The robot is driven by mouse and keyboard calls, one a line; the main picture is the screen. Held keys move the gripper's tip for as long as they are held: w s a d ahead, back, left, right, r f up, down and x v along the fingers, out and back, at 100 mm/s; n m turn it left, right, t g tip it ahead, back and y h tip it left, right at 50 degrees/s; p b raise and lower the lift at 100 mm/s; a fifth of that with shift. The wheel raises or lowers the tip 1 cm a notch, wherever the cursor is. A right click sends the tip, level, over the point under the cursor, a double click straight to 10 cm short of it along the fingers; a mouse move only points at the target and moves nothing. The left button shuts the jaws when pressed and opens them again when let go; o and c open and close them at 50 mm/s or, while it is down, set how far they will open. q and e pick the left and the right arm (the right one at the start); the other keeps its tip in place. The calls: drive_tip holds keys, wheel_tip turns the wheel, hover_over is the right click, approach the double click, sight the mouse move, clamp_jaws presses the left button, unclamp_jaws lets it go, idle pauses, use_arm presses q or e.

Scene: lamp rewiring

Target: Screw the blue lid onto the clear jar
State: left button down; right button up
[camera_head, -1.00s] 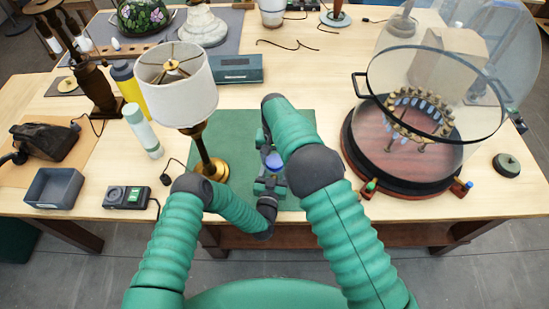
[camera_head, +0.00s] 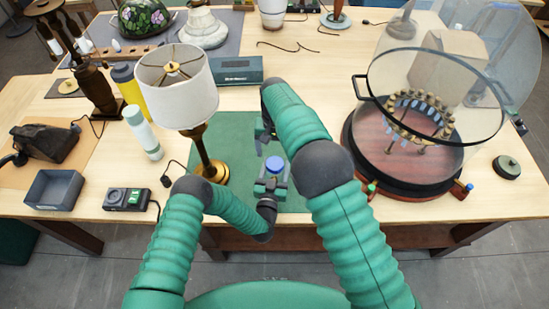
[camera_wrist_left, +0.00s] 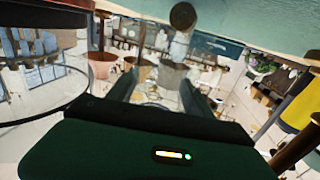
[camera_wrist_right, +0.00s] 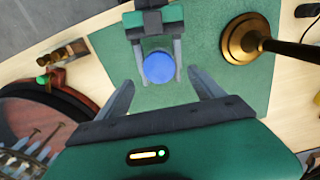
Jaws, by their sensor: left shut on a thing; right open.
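The blue lid (camera_head: 275,163) shows as a round disc over the green mat, between the fingers of my left gripper (camera_head: 272,179). In the right wrist view the lid (camera_wrist_right: 158,67) is seen from above, with a left finger on each side. The clear jar is hidden under the lid from above, and I cannot make it out clearly in the left wrist view. I cannot tell how tightly the lid sits. My left gripper is shut on the jar. My right gripper (camera_wrist_right: 164,91) is open and empty, apart from the lid.
A lamp with a white shade (camera_head: 177,90) and brass base stands close left of my grippers. A grey tray (camera_head: 54,190) and a small black device (camera_head: 127,198) lie at the left. Bare green mat (camera_head: 238,130) lies behind.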

use_arm(q)
drive_tip(key=shift+c, duration=1.6)
unclamp_jaws()
use_arm(e)
wheel_tip(320, 180, up, 6)
drive_tip(key=shift+r, duration=0.15)
use_arm(q)
drive_tip(key=shift+s, duration=0.1)
drive_tip(key=s, duration=0.4)
drive_tip(key=s+a+b, duration=0.1)
drive_tip(key=s, duration=0.3)
drive_tip(key=s+a+b, duration=0.1)
drive_tip(key=s, duration=0.3)
drive_tip(key=shift+s+a+f, duration=0.1)
drive_tip(key=shift+s+f, duration=0.05)
drive_tip(key=shift+f, duration=0.1)
drive_tip(key=s, duration=0.1)
drive_tip(key=s+a+p, duration=0.1)
drive_tip(key=shift+s+f, duration=0.1)
drive_tip(key=shift+s, duration=0.2)
drive_tip(key=shift+s+p, duration=0.35)
drive_tip(key=shift+s, duration=0.25)
drive_tip(key=shift+s+r, duration=0.15)
drive_tip(key=shift+r, duration=0.15)
use_arm(e)
drive_tip(key=shift+a, duration=0.15)
